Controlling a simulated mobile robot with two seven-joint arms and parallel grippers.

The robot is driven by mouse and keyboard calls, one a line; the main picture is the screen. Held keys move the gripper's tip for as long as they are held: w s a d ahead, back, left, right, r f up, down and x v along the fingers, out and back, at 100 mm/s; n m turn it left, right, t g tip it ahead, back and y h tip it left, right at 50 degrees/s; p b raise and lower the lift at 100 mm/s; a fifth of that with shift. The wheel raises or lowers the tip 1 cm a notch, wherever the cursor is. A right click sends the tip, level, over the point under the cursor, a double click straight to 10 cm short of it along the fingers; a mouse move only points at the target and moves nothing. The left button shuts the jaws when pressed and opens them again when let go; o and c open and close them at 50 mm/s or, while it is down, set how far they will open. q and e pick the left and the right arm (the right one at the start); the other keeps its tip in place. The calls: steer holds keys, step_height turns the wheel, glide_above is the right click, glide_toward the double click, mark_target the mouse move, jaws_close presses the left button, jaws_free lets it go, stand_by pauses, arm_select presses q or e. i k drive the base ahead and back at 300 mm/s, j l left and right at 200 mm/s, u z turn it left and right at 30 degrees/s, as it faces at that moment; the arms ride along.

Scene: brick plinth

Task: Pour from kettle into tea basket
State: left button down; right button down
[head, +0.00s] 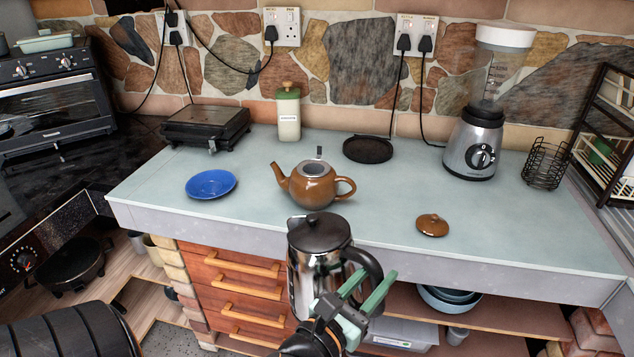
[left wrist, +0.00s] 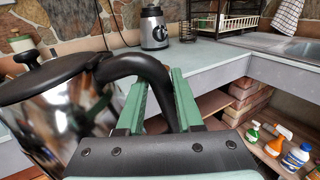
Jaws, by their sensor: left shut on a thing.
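The kettle (head: 305,272) is shiny metal with a black lid and black handle. It is upright in front of the counter's front edge, and it also fills the left of the left wrist view (left wrist: 50,125). My left gripper (head: 352,300) has its green fingers shut on the kettle's black handle (left wrist: 140,68). The brown teapot (head: 314,190) stands lidless on the counter behind the kettle, spout to the left. The tea basket (head: 315,169) appears as a grey metal rim in the teapot's opening, with a small tab standing up. My right gripper is not in view.
The brown teapot lid (head: 432,225) lies on the counter (head: 250,215) at right. A blue plate (head: 211,184) is left of the teapot. A black round base (head: 368,149), a jar (head: 288,115), a grill (head: 206,126), a blender (head: 478,135) and a wire basket (head: 546,164) stand further back.

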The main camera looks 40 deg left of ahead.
mark_target(316, 168)
steer(key=u, duration=1.6)
steer(key=i+l+u, duration=0.15)
steer(key=l+u, duration=0.15)
steer(key=i+l, duration=0.1)
steer(key=l, duration=0.2)
steer(key=i+l, duration=0.15)
steer(key=l, duration=0.2)
steer(key=i+l, duration=0.1)
steer(key=l, duration=0.2)
steer(key=k+j, duration=0.1)
steer(key=j, duration=0.65)
steer(key=k, duration=0.05)
